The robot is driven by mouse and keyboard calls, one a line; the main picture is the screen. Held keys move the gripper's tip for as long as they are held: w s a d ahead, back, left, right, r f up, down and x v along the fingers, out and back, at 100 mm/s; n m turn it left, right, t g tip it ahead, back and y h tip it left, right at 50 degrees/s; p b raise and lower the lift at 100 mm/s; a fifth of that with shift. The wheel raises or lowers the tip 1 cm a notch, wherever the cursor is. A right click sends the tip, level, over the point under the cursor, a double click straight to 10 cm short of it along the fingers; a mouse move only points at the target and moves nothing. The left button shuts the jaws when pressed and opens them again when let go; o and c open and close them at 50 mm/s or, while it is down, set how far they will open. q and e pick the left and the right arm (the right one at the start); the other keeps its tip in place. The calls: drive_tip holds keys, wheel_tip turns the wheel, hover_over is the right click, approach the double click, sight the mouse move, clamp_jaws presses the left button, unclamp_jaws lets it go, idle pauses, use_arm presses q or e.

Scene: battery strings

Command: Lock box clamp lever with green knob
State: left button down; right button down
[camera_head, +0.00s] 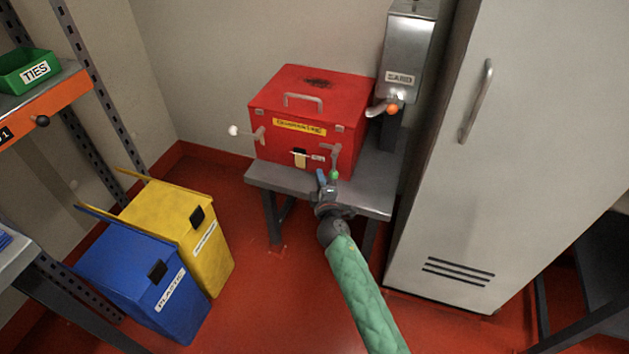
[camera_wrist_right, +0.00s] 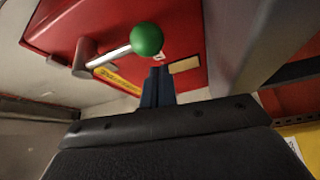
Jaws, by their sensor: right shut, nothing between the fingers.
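The red box (camera_head: 265,100) stands on a grey table against the wall. The clamp lever (camera_head: 336,157) on the right of its front hangs downward, with the green knob (camera_head: 334,175) at its lower end. In the right wrist view the green knob (camera_wrist_right: 147,38) sits at the end of a pale rod running from a pivot on the box. My right gripper (camera_head: 321,178) is at the box front, beside the knob. In the wrist view its fingers (camera_wrist_right: 157,72) are shut and empty, close to the knob; contact cannot be told. My left gripper is not in view.
Another lever with a white knob (camera_head: 233,130) sticks out left of the box. A metal dispenser with an orange knob (camera_head: 393,109) stands right of the box, near a grey cabinet (camera_head: 460,200). Yellow (camera_head: 165,207) and blue (camera_head: 120,262) bins stand at left.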

drive_tip(key=shift+d, duration=0.85)
drive_tip(key=shift+s, duration=0.1)
drive_tip(key=shift+d+n+p, duration=0.15)
drive_tip(key=shift+n+p, duration=0.15)
drive_tip(key=shift+p, duration=0.5)
drive_tip(key=shift+d+p, duration=0.1)
drive_tip(key=shift+p, duration=0.35)
